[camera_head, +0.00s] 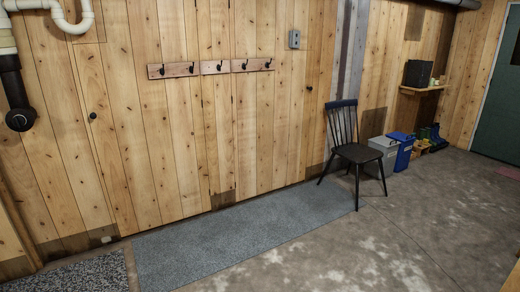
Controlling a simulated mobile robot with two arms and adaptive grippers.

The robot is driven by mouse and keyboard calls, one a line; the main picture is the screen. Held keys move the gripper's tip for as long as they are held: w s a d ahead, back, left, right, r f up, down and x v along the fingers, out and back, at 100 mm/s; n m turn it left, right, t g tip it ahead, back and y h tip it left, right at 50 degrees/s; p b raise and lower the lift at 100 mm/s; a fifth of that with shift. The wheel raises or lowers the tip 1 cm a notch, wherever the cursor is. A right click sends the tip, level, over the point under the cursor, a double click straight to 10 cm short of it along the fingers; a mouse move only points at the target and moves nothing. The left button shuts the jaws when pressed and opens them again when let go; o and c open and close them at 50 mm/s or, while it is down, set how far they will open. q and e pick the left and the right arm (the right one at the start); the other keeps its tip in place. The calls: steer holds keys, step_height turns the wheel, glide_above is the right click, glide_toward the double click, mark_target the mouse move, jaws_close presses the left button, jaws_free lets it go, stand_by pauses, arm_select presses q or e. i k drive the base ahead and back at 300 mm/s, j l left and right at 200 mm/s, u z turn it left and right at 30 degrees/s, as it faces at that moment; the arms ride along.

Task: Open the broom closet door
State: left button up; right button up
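The wall is clad in upright pine planks, and door outlines blend into it. On the left, a narrow plank panel (108,150) with visible seams carries a small dark round knob (93,115) near its left edge; it looks shut. I cannot tell for certain which one is the broom closet door. Neither of my grippers is in view.
A grey mat (235,238) lies along the wall, with a speckled mat (75,275) to its left. A dark chair (358,152) stands at the mat's right end. Bins (402,148) stand beyond it. Concrete floor (330,255) in front is clear. A green door (498,110) is far right.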

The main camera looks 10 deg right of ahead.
mark_target(271, 86)
steer(key=i+l+z, duration=0.25)
steer(key=i+z, duration=0.15)
steer(key=i, duration=0.95)
steer(key=i+j+z, duration=0.2)
steer(key=i+z, duration=0.15)
steer(key=i, duration=1)
